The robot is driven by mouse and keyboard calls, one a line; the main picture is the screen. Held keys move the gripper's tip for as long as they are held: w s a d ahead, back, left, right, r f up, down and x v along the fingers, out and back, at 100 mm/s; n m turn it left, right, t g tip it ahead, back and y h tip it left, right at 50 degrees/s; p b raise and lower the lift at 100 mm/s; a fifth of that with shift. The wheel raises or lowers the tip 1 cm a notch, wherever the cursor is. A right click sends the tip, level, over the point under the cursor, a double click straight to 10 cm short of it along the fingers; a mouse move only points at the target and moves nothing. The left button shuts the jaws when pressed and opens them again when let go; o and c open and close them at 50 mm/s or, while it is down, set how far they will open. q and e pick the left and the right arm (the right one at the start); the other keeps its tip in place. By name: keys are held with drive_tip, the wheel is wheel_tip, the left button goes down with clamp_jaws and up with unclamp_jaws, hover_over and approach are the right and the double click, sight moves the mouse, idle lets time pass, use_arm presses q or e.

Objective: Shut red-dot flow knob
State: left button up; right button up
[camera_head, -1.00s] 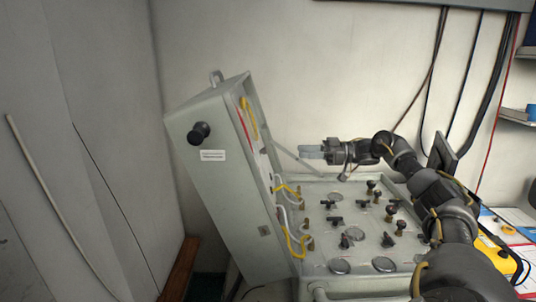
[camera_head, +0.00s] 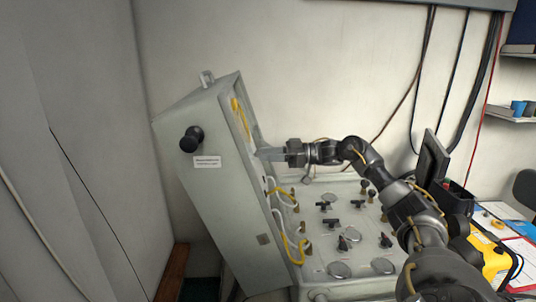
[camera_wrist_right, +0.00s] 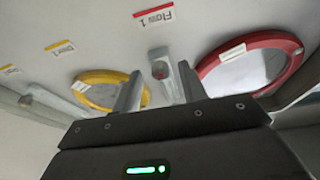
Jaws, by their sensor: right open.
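The red-dot flow knob (camera_wrist_right: 158,66) is a small grey knob with a red dot on its face, under a red-edged "Flow 1" label (camera_wrist_right: 153,15) in the right wrist view. My right gripper (camera_wrist_right: 160,78) is open, with one finger to each side of the knob in that view. Whether the fingers reach around it or stay short of it I cannot tell. In the head view my right gripper (camera_head: 270,154) is at the inner face of the raised panel (camera_head: 215,185). The knob cannot be made out there. My left gripper is not in view.
A red-rimmed gauge (camera_wrist_right: 250,62) lies right of the knob and a yellow-rimmed gauge (camera_wrist_right: 100,89) left of it. Yellow and white hoses (camera_head: 287,235) run down the raised panel. The lower panel (camera_head: 318,190) carries several black knobs and round gauges.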

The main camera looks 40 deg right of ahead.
drive_tip(key=shift+w+a, duration=0.1)
drive_tip(key=shift+c, duration=1)
drive_tip(key=shift+a, duration=0.1)
clamp_jaws()
drive_tip(key=shift+m, duration=0.3)
drive_tip(key=shift+a+r+m+t+h+p, duration=0.15)
drive_tip(key=shift+m+h+p, duration=0.6)
drive_tip(key=shift+m+p, duration=1.15)
drive_tip(key=shift+a+m+t+h+p, duration=0.2)
drive_tip(key=shift+m+h+p, duration=0.75)
drive_tip(key=shift+m, duration=1.55)
drive_tip(key=shift+d+r+m+t+h+p, duration=0.1)
drive_tip(key=shift+m+t+h+p, duration=0.3)
drive_tip(key=shift+m+p, duration=1.6)
drive_tip(key=shift+m+g, duration=0.25)
drive_tip(key=shift+m, duration=0.25)
